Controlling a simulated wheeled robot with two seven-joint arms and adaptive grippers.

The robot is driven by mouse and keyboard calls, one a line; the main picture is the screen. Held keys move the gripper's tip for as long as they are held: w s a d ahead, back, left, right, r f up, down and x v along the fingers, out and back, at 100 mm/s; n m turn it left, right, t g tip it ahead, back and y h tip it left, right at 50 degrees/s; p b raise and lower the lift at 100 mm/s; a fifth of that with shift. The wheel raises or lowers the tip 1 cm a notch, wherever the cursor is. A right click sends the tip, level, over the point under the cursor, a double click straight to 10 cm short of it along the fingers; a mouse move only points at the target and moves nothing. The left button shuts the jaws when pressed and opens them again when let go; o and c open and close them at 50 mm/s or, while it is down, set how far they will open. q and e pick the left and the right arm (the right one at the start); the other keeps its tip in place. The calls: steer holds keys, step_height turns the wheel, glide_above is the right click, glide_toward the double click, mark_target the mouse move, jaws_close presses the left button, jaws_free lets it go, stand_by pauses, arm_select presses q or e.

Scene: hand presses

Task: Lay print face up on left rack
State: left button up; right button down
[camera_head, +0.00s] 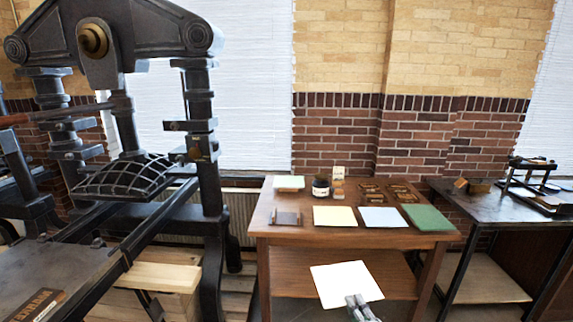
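A white sheet (345,281), which I take to be the print, is in front of the wooden table. Its visible side looks blank. My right gripper (359,304) is at its lower edge and looks shut on it, with the sheet lying nearly flat over the fingers. The sheet covers part of the table's lower shelf. I cannot tell for certain which thing is the left rack. A cream sheet or panel (335,216), a pale blue one (383,218) and a green one (428,218) lie side by side on the tabletop. My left gripper is out of view.
The wooden table (290,238) also bears a dark jar (320,187), a pale stack (288,183), a small dark plate (286,218) and brown blocks (400,191). A large iron press (210,170) stands left. A dark bench (470,205) stands right.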

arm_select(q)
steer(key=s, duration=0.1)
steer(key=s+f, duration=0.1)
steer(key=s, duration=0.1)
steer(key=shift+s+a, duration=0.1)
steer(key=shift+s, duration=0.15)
arm_select(e)
steer(key=s+d+f+m+h, duration=0.1)
steer(key=s+f+h, duration=0.1)
steer(key=s, duration=0.4)
steer(key=shift+s+d+f+m+h, duration=0.3)
steer(key=shift+s+f+m+h, duration=0.1)
steer(key=shift+f, duration=0.2)
steer(key=shift+w+r, duration=0.1)
steer(key=shift+w, duration=0.05)
arm_select(q)
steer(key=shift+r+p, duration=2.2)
steer(key=shift+p, duration=0.05)
arm_select(e)
steer(key=shift+w+r, duration=0.65)
steer(key=shift+w, duration=0.5)
steer(key=shift+w+r, duration=0.6)
steer(key=shift+w, duration=0.55)
steer(key=shift+w+r, duration=0.65)
steer(key=shift+w, duration=0.5)
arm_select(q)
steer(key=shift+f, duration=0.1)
